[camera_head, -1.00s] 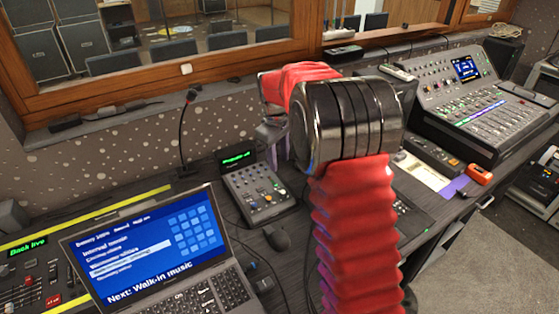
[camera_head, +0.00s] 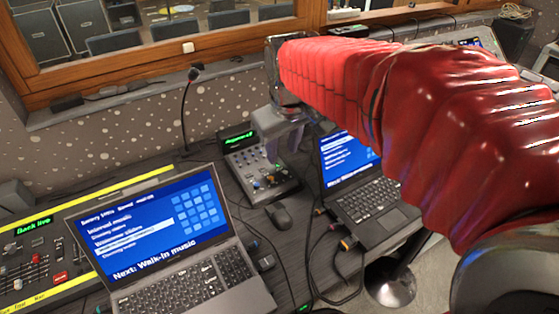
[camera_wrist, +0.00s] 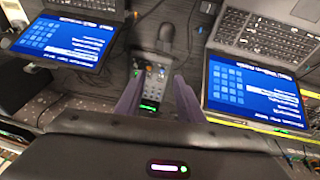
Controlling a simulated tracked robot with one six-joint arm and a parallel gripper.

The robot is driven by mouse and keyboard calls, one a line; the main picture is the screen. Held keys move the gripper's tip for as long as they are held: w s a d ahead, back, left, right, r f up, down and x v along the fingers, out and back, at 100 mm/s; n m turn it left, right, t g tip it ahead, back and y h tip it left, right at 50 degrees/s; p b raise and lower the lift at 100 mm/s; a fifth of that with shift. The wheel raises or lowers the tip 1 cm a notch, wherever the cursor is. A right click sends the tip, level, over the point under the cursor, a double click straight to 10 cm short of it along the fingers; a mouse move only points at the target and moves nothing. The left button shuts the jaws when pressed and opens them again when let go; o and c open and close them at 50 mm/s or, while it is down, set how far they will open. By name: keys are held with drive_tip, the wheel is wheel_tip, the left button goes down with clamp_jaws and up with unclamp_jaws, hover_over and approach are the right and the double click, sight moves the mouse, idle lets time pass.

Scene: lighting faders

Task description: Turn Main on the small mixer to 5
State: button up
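The small mixer (camera_head: 259,180) is a dark grey box with a green-lit display at its back, standing on the desk between two laptops. In the wrist view the small mixer (camera_wrist: 149,84) lies between and beyond my two purplish fingers. My gripper (camera_head: 278,150) hangs over the mixer's right back part and hides some of its controls. In the wrist view my gripper (camera_wrist: 157,82) is open, with nothing between its fingers. Whether a finger touches the mixer I cannot tell. The labels and the Main control are too small to make out.
The left laptop (camera_head: 200,285) and the right laptop (camera_head: 365,205) flank the mixer. A computer mouse (camera_head: 279,214) lies in front of it, with cables nearby. A gooseneck microphone (camera_head: 190,100) stands behind it to the left. A fader console (camera_head: 40,260) is at far left.

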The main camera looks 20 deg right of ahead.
drive_tip(key=s+a+f+m+t, duration=0.2)
drive_tip(key=s+a, duration=0.1)
drive_tip(key=s, duration=1.3)
drive_tip(key=shift+a+m+y, duration=0.15)
drive_tip(key=shift+m+y, duration=0.15)
drive_tip(key=shift+m, duration=0.1)
drive_tip(key=shift+a+f, duration=0.1)
drive_tip(key=shift+c, duration=0.5)
